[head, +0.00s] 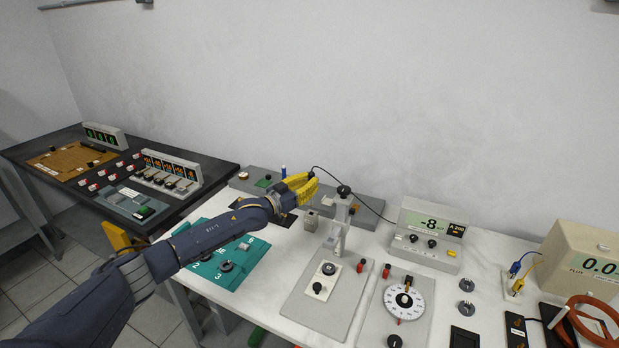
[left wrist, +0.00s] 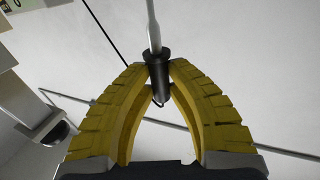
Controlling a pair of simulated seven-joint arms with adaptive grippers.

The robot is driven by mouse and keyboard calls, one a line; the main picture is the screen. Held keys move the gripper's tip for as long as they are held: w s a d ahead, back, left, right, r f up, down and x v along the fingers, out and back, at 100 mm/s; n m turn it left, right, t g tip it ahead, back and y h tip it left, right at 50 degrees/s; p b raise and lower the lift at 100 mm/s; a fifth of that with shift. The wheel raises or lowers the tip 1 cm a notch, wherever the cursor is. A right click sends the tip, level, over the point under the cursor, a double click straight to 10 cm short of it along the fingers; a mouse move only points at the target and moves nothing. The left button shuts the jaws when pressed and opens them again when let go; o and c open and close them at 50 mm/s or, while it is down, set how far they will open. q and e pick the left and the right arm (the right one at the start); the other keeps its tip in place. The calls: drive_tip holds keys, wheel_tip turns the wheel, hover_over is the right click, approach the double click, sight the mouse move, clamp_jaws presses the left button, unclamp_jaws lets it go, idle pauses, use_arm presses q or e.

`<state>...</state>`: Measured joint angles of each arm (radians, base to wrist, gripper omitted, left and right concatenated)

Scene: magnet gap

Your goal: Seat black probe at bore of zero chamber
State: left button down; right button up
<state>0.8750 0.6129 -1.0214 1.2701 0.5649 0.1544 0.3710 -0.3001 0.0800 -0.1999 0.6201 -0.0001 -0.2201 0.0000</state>
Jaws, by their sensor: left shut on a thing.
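My left gripper (head: 307,184) has yellow fingers and is raised over the back of the white table. In the left wrist view the fingertips (left wrist: 159,72) are shut on the black handle of the probe (left wrist: 158,78), with a pale grey stem extending away past the fingertips. In the head view the fingers hide most of the probe. A thin black cable rises by the gripper and runs right. A small beige block (head: 311,220) stands just below the gripper; I cannot tell whether it is the zero chamber, and no bore is clear. My right gripper is not in view.
A pale upright stand (head: 340,225) with a black knob is close right of the gripper. A meter (head: 428,237) reading -8 stands farther right. A grey plate (head: 325,300) and a white dial (head: 404,300) lie in front. A teal panel (head: 225,268) lies left, under my arm.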

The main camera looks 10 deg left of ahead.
sight(311, 205)
use_arm(q)
drive_tip(key=shift+f, duration=0.8)
drive_tip(key=shift+f, duration=4.15)
idle(1.1)
drive_tip(key=shift+r, duration=0.2)
drive_tip(key=shift+r, duration=3.45)
